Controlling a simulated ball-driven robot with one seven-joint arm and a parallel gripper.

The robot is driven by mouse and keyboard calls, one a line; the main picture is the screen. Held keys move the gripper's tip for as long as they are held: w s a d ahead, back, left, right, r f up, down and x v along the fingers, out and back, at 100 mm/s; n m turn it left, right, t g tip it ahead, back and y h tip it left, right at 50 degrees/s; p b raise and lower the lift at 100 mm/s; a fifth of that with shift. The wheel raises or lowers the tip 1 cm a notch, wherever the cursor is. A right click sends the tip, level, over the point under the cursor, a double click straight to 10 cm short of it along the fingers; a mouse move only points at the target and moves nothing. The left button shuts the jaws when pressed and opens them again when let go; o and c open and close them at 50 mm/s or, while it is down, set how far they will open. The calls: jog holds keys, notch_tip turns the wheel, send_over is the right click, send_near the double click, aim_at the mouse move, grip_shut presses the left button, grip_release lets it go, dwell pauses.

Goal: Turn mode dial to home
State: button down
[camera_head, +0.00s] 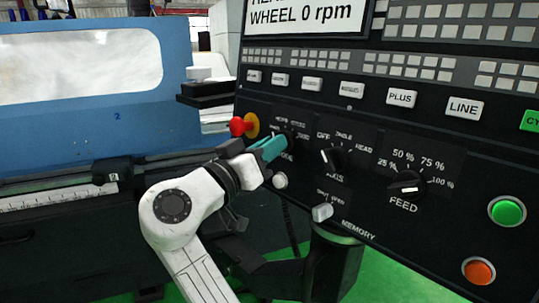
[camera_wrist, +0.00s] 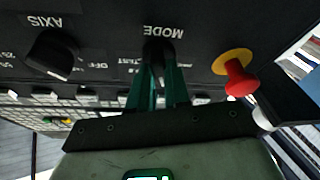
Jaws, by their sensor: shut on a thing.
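The mode dial (camera_wrist: 158,50) is a black knob under the MODE label, which appears upside down in the wrist view. My gripper (camera_wrist: 160,68) has its two green fingers shut on the dial, one on each side. In the head view, my gripper (camera_head: 282,145) reaches the panel from the lower left and covers much of the dial and its labels. The dial's pointer and its present setting are hidden by the fingers.
A red emergency knob (camera_head: 240,126) on a yellow ring sits just left of the dial. The axis dial (camera_head: 334,158) and feed dial (camera_head: 407,186) are to the right. A white knob (camera_head: 280,181) is just below my gripper.

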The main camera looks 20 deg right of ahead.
jog(key=shift+f, duration=0.1)
jog(key=c, duration=1.1)
grip_release()
jog(key=shift+a, duration=0.1)
jog(key=b+v, duration=0.1)
jog(key=v, duration=0.9)
jog(key=shift+s+a, duration=0.15)
jog(key=shift+a, duration=0.2)
